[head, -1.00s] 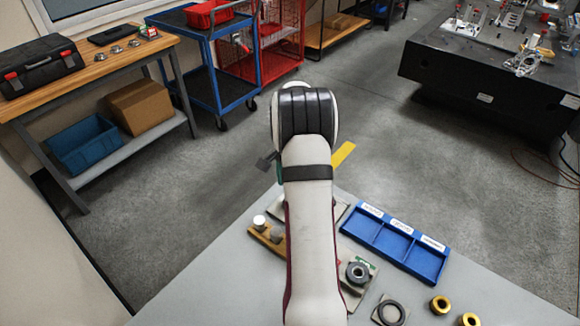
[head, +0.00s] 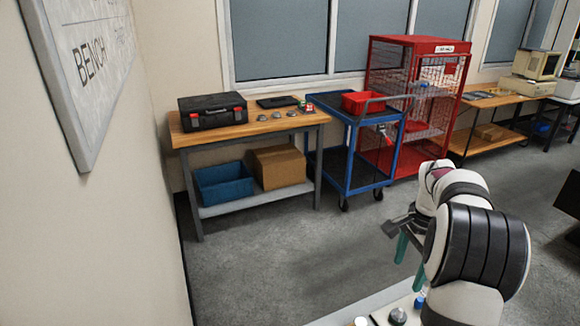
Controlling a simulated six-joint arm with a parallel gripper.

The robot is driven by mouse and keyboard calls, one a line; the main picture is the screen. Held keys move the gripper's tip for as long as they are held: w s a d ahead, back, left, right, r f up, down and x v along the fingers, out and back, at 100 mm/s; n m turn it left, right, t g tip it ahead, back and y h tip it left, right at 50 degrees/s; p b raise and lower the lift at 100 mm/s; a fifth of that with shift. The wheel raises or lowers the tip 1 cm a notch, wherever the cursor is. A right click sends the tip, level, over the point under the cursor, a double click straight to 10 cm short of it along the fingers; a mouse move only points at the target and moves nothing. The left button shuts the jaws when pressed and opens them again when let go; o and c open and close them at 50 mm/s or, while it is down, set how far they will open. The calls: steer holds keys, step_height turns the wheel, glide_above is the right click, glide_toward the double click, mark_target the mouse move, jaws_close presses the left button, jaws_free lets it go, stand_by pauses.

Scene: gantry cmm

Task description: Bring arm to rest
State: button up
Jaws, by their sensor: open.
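My gripper (head: 410,262) is at the right of the head view, at the end of my white and black arm. Its teal fingers point down and stand apart, with nothing seen between them. It is above the far edge of the grey table (head: 378,299), and whether it touches anything below is hard to tell. The arm's black-banded joint hides part of the table and the floor behind.
On the table's visible strip are a white-topped piece (head: 361,321) and a grey round piece (head: 397,316). Beyond are a wooden bench (head: 255,127) with a black toolbox (head: 212,110), a blue cart (head: 352,185) and a red cage (head: 418,45). Open floor lies between.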

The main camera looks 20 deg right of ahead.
steer(key=a+r+n, duration=0.2)
steer(key=a+r, duration=0.1)
steer(key=a, duration=0.4)
steer(key=a+r+n, duration=0.2)
steer(key=a+n, duration=0.1)
steer(key=a, duration=0.5)
steer(key=s+a+r+n+y, duration=0.1)
steer(key=s+a+n, duration=0.55)
steer(key=a, duration=0.85)
steer(key=s+a+f+n, duration=0.2)
steer(key=s+a, duration=0.4)
steer(key=s, duration=0.5)
steer(key=shift+s+a+f+n+y, duration=0.3)
steer(key=shift+s+f+n+y, duration=0.1)
steer(key=shift+n, duration=0.25)
steer(key=shift+w, duration=0.1)
